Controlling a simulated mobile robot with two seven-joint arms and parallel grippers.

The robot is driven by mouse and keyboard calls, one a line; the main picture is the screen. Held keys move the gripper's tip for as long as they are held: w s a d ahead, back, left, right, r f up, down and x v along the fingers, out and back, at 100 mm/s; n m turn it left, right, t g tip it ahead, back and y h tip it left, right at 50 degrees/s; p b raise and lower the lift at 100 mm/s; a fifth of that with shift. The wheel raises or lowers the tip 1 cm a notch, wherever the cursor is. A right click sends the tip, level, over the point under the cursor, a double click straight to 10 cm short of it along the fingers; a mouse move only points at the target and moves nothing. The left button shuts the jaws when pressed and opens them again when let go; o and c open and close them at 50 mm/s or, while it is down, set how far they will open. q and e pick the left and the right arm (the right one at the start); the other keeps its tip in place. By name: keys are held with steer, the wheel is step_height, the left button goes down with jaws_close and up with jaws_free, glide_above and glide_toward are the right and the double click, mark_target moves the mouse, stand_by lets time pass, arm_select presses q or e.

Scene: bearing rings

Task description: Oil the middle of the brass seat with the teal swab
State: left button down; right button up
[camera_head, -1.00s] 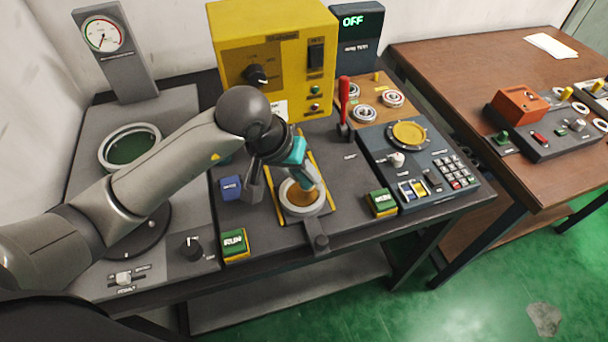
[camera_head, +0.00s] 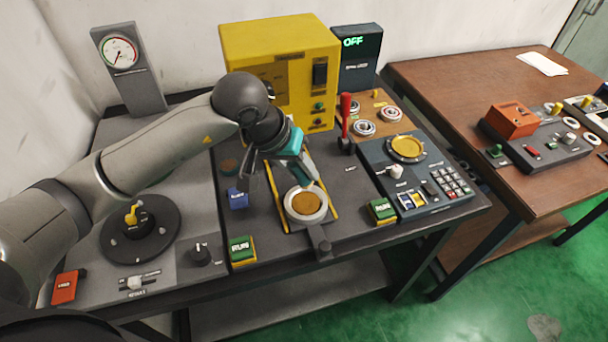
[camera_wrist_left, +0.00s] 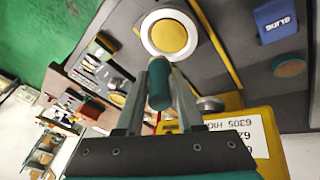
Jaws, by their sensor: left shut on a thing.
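The brass seat (camera_head: 305,204) is a round brass-coloured disc inside a pale ring, on a dark slide between yellow rails. It also shows in the left wrist view (camera_wrist_left: 170,36). My left gripper (camera_head: 308,178) points down just behind and above the seat. In the head view the swab is mostly hidden by the gripper. My right gripper is not in view.
A yellow box (camera_head: 280,72) stands behind the slide. A red lever (camera_head: 345,118) and a keypad panel (camera_head: 425,175) are to the right.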

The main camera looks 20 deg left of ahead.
arm_select(q)
steer(key=shift+r+p, duration=0.35)
steer(key=shift+r, duration=0.7)
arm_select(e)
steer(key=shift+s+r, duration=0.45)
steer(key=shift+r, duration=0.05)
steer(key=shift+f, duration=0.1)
